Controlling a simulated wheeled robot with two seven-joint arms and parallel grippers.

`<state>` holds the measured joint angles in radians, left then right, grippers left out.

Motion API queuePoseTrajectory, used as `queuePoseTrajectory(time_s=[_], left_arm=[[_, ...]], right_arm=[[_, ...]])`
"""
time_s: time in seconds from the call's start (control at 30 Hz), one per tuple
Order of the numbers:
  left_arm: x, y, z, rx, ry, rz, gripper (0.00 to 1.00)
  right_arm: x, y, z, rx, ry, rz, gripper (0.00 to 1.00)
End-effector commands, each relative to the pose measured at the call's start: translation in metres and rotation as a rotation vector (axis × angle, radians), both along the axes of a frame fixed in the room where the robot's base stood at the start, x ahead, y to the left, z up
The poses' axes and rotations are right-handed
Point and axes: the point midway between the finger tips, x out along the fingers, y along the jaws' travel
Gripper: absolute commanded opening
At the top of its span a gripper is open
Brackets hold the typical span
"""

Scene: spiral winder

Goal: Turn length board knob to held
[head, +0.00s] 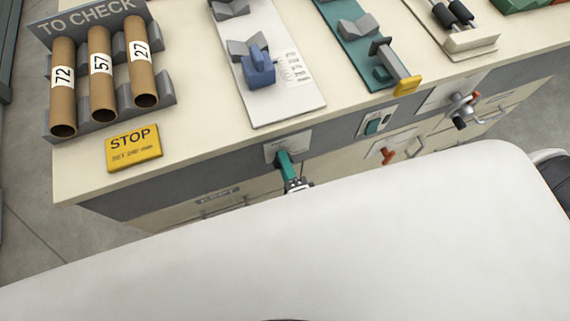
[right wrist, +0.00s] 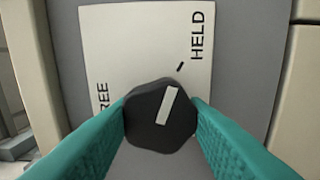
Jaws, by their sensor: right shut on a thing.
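The black knob (right wrist: 160,117) shows in the right wrist view, in front of a pale plate (right wrist: 135,55) lettered HELD at upper right and "REE" at left, its first letter hidden. My right gripper (right wrist: 160,130) is shut on the knob, one teal finger on each side. The knob's white pointer (right wrist: 168,105) points up and slightly right, roughly toward the dark tick by HELD but leaning a little less. In the head view my right gripper (head: 287,170) is at the bench front below the white length board (head: 290,100) and largely hides the knob. My left gripper is out of view.
Three numbered tubes (head: 100,75) lie in a TO CHECK rack, with a yellow STOP sign (head: 133,148) nearby. A teal switch (head: 373,126), a red handle (head: 387,155) and a crank (head: 462,112) sit along the front to the right.

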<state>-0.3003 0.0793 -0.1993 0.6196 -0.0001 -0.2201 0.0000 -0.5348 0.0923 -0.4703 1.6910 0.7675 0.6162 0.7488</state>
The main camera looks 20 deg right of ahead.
Motion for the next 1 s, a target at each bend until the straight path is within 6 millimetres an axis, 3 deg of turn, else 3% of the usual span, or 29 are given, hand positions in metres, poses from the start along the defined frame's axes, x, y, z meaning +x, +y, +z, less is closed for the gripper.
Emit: queuePoseTrajectory(time_s=[0.4,0.93,0.97,1.0], left_arm=[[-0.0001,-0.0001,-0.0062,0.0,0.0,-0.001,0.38],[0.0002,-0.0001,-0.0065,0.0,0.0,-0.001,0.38],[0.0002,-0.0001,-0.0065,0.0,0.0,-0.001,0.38],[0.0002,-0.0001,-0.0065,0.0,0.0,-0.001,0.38]], right_arm=[[-0.0004,0.0001,-0.0011,0.181,0.008,0.001,0.18],[-0.0005,0.0001,-0.001,0.207,0.01,0.0,0.18],[-0.0005,0.0001,-0.001,0.207,0.01,0.0,0.42],[-0.0005,0.0001,-0.001,0.207,0.01,0.0,0.49]])
